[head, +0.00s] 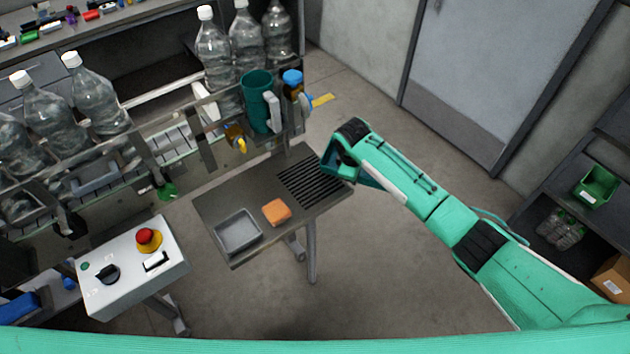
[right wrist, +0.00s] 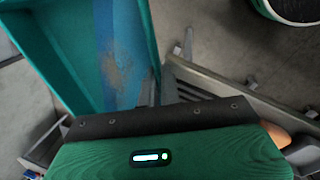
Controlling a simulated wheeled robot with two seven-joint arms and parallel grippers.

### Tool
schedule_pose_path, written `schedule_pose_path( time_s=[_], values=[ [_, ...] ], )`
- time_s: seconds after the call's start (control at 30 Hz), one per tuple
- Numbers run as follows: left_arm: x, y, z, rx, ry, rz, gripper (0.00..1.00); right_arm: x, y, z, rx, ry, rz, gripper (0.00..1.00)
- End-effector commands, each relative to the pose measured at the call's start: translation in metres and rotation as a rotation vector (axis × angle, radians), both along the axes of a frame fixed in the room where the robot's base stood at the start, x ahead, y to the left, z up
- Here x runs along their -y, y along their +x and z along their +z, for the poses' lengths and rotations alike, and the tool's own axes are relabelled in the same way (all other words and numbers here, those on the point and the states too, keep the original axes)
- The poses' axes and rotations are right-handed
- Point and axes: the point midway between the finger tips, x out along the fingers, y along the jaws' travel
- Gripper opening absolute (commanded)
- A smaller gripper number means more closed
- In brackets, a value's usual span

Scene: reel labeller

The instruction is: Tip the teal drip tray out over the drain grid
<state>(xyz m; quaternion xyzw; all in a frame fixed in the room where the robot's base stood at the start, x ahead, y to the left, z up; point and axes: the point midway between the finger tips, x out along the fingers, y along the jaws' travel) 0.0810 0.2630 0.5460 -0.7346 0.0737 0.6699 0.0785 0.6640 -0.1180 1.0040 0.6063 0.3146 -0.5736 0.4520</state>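The teal drip tray (right wrist: 122,45) fills the upper left of the right wrist view. It is tilted, and its open inside shows a brownish residue patch. My right gripper (head: 342,163) is over the right end of the drain grid (head: 308,184) and is shut on the tray. In the head view only a dark teal part of the tray (head: 368,178) shows beneath my wrist; the arm hides the rest. The fingertips are hidden. My left gripper is out of view.
The small table also carries a grey tray (head: 238,232) and an orange sponge (head: 277,212). A teal jug (head: 257,103) and bottles stand behind, along the conveyor. A control box (head: 128,268) with a red button is at the left. Open floor lies right of the table.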

Motion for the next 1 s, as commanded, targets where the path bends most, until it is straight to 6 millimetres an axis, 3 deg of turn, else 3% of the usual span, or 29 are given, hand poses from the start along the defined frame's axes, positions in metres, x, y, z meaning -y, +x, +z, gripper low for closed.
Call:
schedule_pose_path(
  time_s=[1.0],
  values=[
    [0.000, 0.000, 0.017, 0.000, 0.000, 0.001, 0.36, -0.001, -0.001, 0.008, 0.178, -0.164, 0.000, 0.00]
  ],
)
